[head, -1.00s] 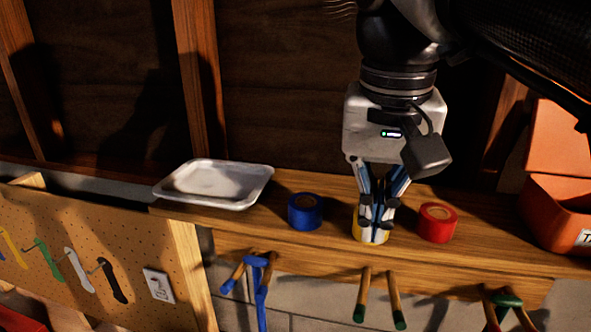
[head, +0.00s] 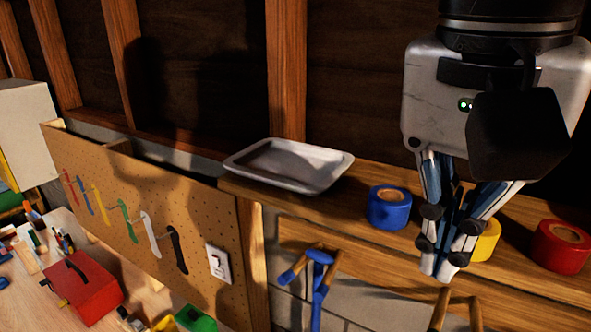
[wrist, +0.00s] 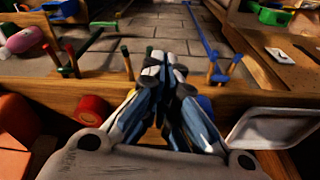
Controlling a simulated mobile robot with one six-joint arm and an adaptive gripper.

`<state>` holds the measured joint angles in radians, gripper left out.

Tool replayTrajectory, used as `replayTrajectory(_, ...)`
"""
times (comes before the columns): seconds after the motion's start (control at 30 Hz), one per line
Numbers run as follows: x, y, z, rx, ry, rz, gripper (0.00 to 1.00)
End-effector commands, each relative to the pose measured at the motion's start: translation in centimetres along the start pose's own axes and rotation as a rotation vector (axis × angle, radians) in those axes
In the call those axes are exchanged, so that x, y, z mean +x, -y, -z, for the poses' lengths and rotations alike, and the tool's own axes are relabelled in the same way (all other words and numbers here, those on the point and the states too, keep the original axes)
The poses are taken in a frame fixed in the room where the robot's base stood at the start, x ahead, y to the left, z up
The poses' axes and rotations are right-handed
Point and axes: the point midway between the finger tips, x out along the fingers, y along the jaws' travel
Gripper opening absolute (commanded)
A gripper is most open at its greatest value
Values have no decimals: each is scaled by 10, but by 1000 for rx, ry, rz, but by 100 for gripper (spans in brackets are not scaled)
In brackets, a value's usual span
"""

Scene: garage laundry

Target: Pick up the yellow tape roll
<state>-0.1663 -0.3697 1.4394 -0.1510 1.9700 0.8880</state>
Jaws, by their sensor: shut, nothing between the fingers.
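The yellow tape roll (head: 488,242) sits on the wooden shelf between the blue and red rolls, partly hidden behind my fingers in the head view. My gripper (head: 444,274) is shut and empty, its fingertips in front of the yellow roll and to its left in the picture. In the wrist view my gripper (wrist: 164,66) has its fingers together, and the tips reach past the shelf's edge over the floor.
A blue roll (head: 389,207) and a red roll (head: 561,246) flank the yellow one. A grey tray (head: 335,160) sits at the shelf's left end. Tool handles (head: 318,270) stick out below the shelf. An orange bin (wrist: 15,120) shows at the wrist view's left.

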Motion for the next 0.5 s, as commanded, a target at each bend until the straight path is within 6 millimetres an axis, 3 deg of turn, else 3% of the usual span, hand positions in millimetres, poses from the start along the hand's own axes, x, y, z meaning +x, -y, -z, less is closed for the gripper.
replayTrajectory(0.27,2,-2,25,20,0,-3,0)
replayTrajectory(0.5,10,-4,75,20,2,-4,0)
